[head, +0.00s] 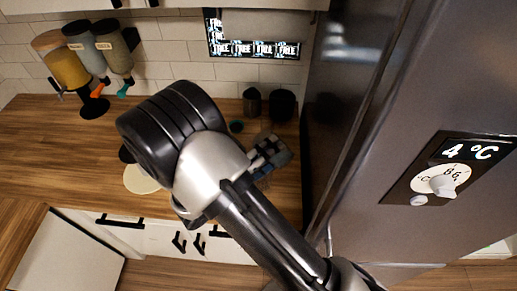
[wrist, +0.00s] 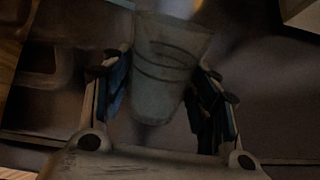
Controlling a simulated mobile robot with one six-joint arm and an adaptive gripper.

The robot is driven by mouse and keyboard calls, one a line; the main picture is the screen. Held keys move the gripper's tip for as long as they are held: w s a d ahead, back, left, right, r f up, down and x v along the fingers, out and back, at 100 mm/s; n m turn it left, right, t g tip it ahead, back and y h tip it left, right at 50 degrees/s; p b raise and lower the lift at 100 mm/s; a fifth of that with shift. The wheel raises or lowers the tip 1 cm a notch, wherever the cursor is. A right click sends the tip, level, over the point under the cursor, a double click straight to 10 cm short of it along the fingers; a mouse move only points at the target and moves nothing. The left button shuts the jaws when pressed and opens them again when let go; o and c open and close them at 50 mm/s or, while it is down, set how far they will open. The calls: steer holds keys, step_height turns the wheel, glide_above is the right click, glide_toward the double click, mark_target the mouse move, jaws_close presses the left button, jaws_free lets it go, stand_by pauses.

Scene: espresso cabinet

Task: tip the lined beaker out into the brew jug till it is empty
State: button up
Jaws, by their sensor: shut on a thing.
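The lined beaker (wrist: 172,62) is a grey, see-through cup with dark lines around it. In the wrist view it sits between the two fingers of my gripper (wrist: 165,85), which is shut on it. Its wider end is at the top of that picture. The wrist view is dark, and I cannot tell what is inside the beaker. In the head view my gripper (head: 268,156) is over the right part of the wooden counter, and my arm covers much of the area. I cannot make out the brew jug in either view.
A tall steel fridge (head: 345,130) closes off the right of the wooden counter (head: 60,150). Two dark canisters (head: 283,106) stand at the back wall. Several dispensers (head: 115,45) hang at the left. A pale round thing (head: 140,181) lies left of my arm.

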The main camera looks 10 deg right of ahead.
steer(key=shift+w+a+f+n+p, duration=0.15)
steer(key=shift+n+p, duration=0.25)
steer(key=shift+p, duration=0.2)
